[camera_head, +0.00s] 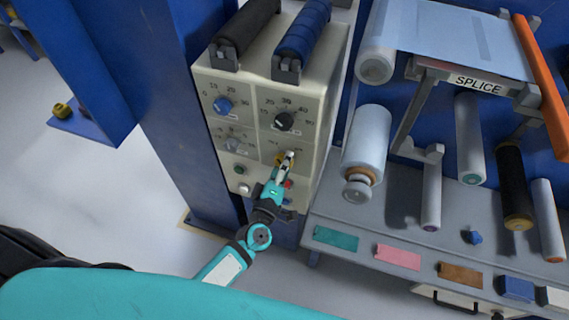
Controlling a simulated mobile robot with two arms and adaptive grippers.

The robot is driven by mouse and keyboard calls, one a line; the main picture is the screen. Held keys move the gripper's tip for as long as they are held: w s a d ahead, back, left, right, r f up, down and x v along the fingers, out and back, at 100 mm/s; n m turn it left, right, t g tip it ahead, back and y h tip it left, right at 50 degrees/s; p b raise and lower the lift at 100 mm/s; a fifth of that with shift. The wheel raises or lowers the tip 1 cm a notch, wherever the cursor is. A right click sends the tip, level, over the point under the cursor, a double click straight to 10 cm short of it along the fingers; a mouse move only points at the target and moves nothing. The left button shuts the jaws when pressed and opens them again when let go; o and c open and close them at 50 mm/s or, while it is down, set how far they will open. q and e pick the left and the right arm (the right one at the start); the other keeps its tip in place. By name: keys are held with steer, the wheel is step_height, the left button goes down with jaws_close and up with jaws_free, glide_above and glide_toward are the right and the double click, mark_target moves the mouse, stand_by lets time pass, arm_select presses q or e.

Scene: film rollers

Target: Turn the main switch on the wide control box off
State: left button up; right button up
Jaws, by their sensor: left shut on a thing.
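The wide control box (242,125) is a beige panel mounted by a blue column. Its front carries a blue knob (222,105), a black knob (284,121), a grey knob (233,145) and small buttons lower down. My left gripper (286,163) is at the lower right part of the front and is shut on the main switch. Only a bit of yellow beside the fingers shows there; the fingers hide most of the switch, so its setting cannot be read. My right gripper is not in view.
A black roller (247,30) and a blue roller (304,32) lie on top of the box. To the right a grey bench holds a pale film roll (366,140), several upright rollers, coloured patches and a SPLICE sign (478,84). Open floor (140,200) lies left.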

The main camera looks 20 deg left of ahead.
arm_select(q)
steer(key=shift+f, duration=0.1)
steer(key=o, duration=1.2)
steer(key=s, duration=1.2)
steer(key=shift+a, duration=0.25)
